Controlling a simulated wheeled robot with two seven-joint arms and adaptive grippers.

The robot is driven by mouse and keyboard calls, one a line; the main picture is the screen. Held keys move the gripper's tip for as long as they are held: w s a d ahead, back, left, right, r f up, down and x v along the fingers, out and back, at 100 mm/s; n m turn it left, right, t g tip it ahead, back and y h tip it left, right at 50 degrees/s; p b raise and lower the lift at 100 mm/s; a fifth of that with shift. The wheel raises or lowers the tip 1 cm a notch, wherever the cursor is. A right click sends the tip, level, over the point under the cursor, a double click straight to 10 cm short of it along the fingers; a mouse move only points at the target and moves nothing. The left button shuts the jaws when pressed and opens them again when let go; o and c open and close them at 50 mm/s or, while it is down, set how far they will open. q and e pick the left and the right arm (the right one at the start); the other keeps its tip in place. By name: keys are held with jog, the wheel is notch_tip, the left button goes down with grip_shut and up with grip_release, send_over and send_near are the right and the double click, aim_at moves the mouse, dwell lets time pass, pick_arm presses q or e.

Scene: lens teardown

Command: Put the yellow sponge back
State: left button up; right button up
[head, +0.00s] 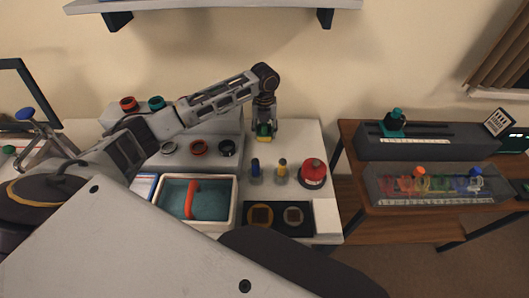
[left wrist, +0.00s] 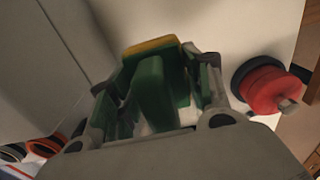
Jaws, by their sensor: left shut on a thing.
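My left gripper (head: 264,122) points down at the back of the white table, near the right end of the raised grey block. It is shut on the yellow sponge (head: 264,131), which shows as a small yellow and green piece at the fingertips. In the left wrist view the sponge (left wrist: 152,88) sits between the two fingers, mostly green with a yellow strip at its far end. The fingers hide parts of its sides. I cannot tell whether its underside touches the table. My right gripper is not in view.
A white-rimmed tray (head: 234,200) holds teal content and an orange bar. The grey raised block (head: 232,126) is left of the gripper.

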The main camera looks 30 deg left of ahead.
pick_arm(q)
send_over(264, 152)
jog(key=shift+w+d+f, duration=0.1)
jog(key=shift+f, duration=3.05)
jog(key=shift+f, duration=1.85)
jog(key=shift+f, duration=0.15)
jog(key=o, duration=1.1)
notch_tip(264, 152, up, 12)
jog(key=shift+r, duration=0.15)
